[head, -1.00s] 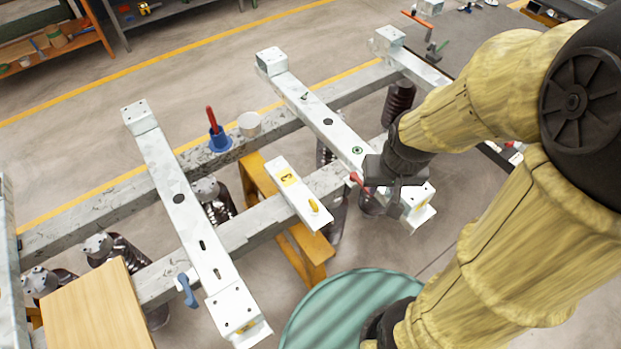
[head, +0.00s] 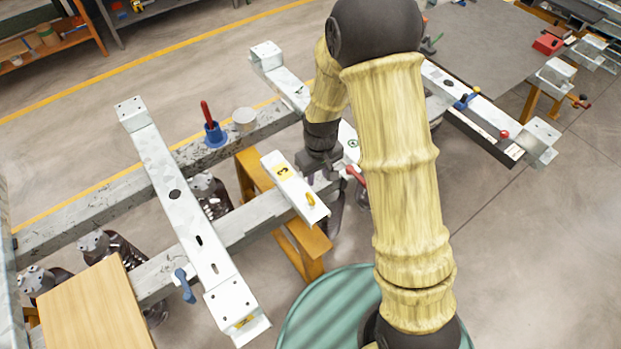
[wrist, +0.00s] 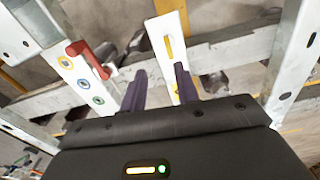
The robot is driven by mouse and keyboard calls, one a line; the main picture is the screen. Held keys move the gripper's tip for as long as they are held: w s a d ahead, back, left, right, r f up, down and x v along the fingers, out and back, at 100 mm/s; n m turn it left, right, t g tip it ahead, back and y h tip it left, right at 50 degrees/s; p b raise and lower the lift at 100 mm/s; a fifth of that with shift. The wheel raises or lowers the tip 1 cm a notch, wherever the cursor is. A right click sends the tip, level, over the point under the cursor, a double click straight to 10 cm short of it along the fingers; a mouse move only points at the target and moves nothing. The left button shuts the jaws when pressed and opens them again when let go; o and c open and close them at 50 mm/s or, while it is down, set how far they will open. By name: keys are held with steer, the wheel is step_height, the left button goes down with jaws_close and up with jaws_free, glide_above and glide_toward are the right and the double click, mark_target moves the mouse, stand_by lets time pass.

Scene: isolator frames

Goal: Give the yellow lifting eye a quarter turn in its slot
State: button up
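The yellow lifting eye (head: 310,200) stands near the front end of a short white bar (head: 287,182) marked with a yellow "3" label. In the wrist view the eye (wrist: 168,47) shows as a narrow yellow piece lying lengthwise along the white bar. My gripper (wrist: 160,82) is open, with its two dark fingers spread and nothing held between them. The eye is ahead of the fingertips and apart from them. In the head view my wrist is just right of the short bar, and my arm hides part of the gripper. The slot itself is too small to make out.
A red handle (wrist: 88,58) sticks up from the white crossbeam left of my fingers in the wrist view; it also shows right of the short bar in the head view (head: 355,174).

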mark_target(310, 195)
steer(key=a+f, duration=0.1)
steer(key=a+f+n, duration=0.1)
steer(key=f, duration=0.1)
steer(key=shift+w+f, duration=0.15)
steer(key=shift+w, duration=0.25)
steer(key=shift+f, duration=0.1)
step_height(310, 195, down, 10)
steer(key=b, duration=0.7)
steer(key=shift+f+b, duration=0.15)
steer(key=shift+b, duration=0.2)
steer(key=shift+s, duration=0.1)
jaws_close()
stand_by(0.9)
